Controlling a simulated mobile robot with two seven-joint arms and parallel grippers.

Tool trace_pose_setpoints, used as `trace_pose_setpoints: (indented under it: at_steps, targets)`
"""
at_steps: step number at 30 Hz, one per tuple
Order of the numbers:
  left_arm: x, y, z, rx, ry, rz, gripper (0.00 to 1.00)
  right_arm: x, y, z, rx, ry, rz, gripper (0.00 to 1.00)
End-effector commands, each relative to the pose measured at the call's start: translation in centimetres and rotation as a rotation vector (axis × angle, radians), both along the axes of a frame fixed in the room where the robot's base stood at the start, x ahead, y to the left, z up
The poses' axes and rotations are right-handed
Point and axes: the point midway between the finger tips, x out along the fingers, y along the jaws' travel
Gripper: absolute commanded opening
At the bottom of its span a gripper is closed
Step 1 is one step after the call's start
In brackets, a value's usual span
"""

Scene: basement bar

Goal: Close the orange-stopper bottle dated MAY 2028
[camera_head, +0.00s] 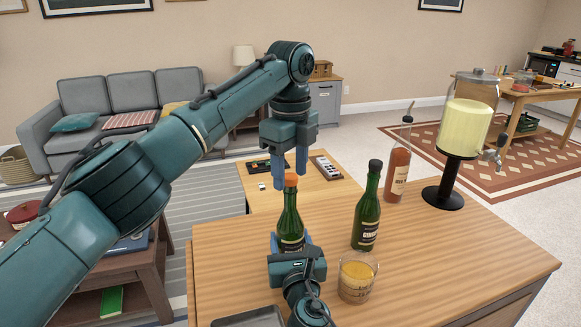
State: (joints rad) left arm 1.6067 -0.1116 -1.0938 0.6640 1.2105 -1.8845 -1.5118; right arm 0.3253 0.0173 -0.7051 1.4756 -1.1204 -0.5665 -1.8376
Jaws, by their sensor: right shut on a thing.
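A green bottle (290,222) with a dark label stands upright on the wooden bar top. An orange stopper (291,180) sits at the top of its neck. My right gripper (291,245) is shut around the lower body of this bottle and hides part of its label. My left gripper (290,178) points down from above, its two blue fingers apart on either side of the stopper's top, with gaps showing. Another green bottle (367,212) with a dark stopper stands to the right. The date on the labels is too small to read.
A glass of orange drink (357,278) stands close to the right of my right gripper. A reddish bottle with a pourer (397,172) and a drink dispenser (467,115) stand farther right. A dark tray (250,318) lies at the front edge. The bar top (440,260) is clear at right.

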Motion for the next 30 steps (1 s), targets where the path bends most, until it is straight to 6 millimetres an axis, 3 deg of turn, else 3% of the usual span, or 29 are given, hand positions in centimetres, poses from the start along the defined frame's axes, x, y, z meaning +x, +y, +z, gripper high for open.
trace_pose_setpoints:
  at_steps: [8, 18, 30]
  targets:
    - [0.0, 0.0, 0.4, 0.000, -0.001, 0.000, 0.51, 0.0, 0.0, 0.0, 0.000, 0.001, 0.000, 0.13]
    - [0.0, -0.1, 5.7, 0.000, -0.001, 0.003, 0.51, 0.0, 0.0, -0.1, 0.000, 0.001, 0.000, 0.13]
    - [0.0, 0.0, 7.5, 0.001, 0.000, 0.000, 0.51, 0.0, 0.0, 0.0, 0.000, 0.001, 0.000, 0.13]
